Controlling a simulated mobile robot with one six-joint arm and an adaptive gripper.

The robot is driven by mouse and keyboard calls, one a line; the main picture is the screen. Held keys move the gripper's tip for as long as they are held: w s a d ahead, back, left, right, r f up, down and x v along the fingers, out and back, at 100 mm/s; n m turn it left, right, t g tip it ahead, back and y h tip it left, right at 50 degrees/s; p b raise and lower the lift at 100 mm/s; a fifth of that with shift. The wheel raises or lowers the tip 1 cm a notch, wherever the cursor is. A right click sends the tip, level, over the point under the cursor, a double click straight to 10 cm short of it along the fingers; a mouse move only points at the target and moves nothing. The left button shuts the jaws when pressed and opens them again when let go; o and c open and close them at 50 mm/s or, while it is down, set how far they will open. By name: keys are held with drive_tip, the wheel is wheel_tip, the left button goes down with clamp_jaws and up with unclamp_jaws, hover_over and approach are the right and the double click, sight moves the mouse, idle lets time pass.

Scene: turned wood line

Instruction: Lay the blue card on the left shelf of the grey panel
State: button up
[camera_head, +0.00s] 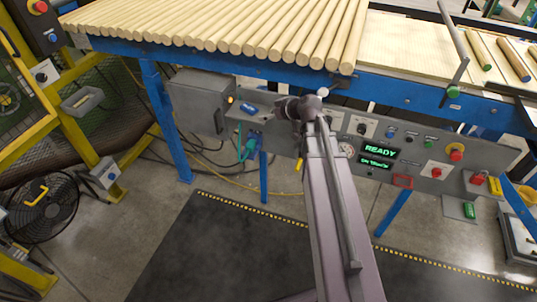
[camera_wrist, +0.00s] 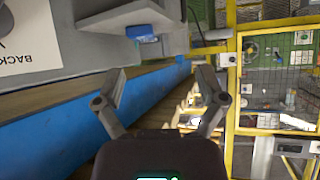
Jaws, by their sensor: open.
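The blue card (camera_head: 249,108) lies on the left shelf (camera_head: 266,114) of the grey panel (camera_head: 408,150). In the wrist view the blue card (camera_wrist: 140,32) shows on the grey shelf (camera_wrist: 108,20), beyond my fingers and close to the shelf's edge. My gripper (camera_wrist: 160,73) is open, with its two fingers spread and nothing between them. In the head view my gripper (camera_head: 297,108) is just right of the left shelf, apart from the card; its fingers are hard to make out there.
Turned wooden rods (camera_head: 220,30) lie on the blue-framed line (camera_head: 290,72) above the panel. The panel has a lit READY display (camera_head: 380,150) and several knobs. A fan (camera_head: 45,205) and yellow guarding (camera_head: 75,140) stand at left. A dark mat (camera_head: 220,250) covers the floor in front.

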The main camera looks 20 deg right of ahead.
drive_tip(key=s+a+f+m+g+h, duration=0.3)
drive_tip(key=s+f+g, duration=0.1)
drive_tip(key=s, duration=0.5)
drive_tip(key=s+a+f+m+g+h, duration=0.2)
drive_tip(key=s+f+m+g+h, duration=0.1)
drive_tip(key=s, duration=0.6)
drive_tip(key=shift+s+a+f+g, duration=0.25)
drive_tip(key=shift+a+f+g, duration=0.25)
drive_tip(key=shift+g, duration=0.6)
drive_tip(key=shift+d+f, duration=0.1)
wheel_tip(320, 180, up, 15)
drive_tip(key=p, duration=1.5)
